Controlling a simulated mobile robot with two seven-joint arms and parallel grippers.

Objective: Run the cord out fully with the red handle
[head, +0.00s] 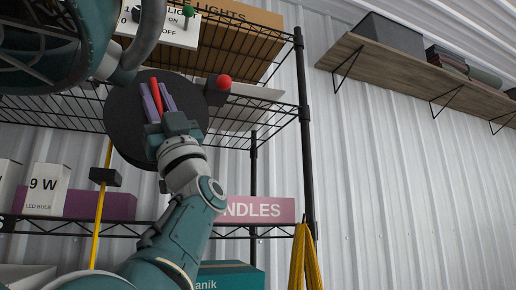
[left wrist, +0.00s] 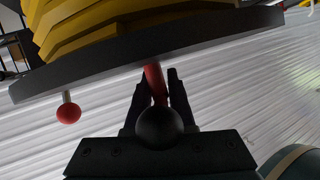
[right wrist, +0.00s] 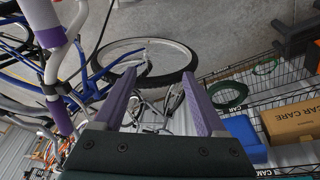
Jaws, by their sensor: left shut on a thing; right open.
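The cord reel shows its dark round disc (head: 122,112) in front of the wire shelf in the head view. In the left wrist view its yellow wound cord (left wrist: 120,20) lies behind the dark flange (left wrist: 220,45). The red handle (head: 154,87) stands out from the disc, and also shows in the left wrist view (left wrist: 154,80). My left gripper (head: 158,98) is shut on the red handle. A yellow cord length (head: 100,215) hangs down with a black block (head: 105,177) on it. My right gripper (right wrist: 162,100) is open and empty in the right wrist view.
A red ball knob (head: 224,82) is beside the reel, and a green one (head: 188,11) above. Wire shelves hold boxes, including a pink one (head: 258,209). A wooden wall shelf (head: 400,66) is at upper right. A bicycle wheel (right wrist: 145,65) lies beyond my right gripper.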

